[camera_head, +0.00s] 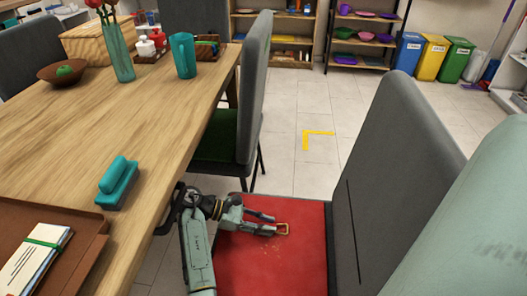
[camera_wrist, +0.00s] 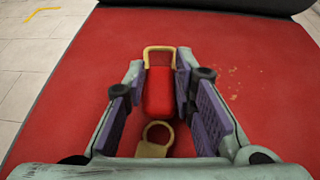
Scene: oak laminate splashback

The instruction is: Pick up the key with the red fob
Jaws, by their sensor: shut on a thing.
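The key with the red fob (camera_wrist: 159,92) lies between my fingers in the wrist view, over the red chair seat. A squared brass loop shows at its far end and a round brass ring at its near end. My gripper (camera_wrist: 161,78) is shut on the red fob, one fingertip on each side. In the head view, my gripper (camera_head: 266,224) is low over the red seat, and the brass end of the key (camera_head: 283,229) sticks out past the fingertips. The fob itself is mostly hidden there. I cannot tell whether the key still touches the seat.
The red seat (camera_head: 270,275) has a grey chair back (camera_head: 385,170) to its right. The wooden table (camera_head: 110,130) is to the left, with a teal brush (camera_head: 117,183) near its edge. Another grey chair (camera_head: 254,90) stands behind. Open tiled floor lies beyond.

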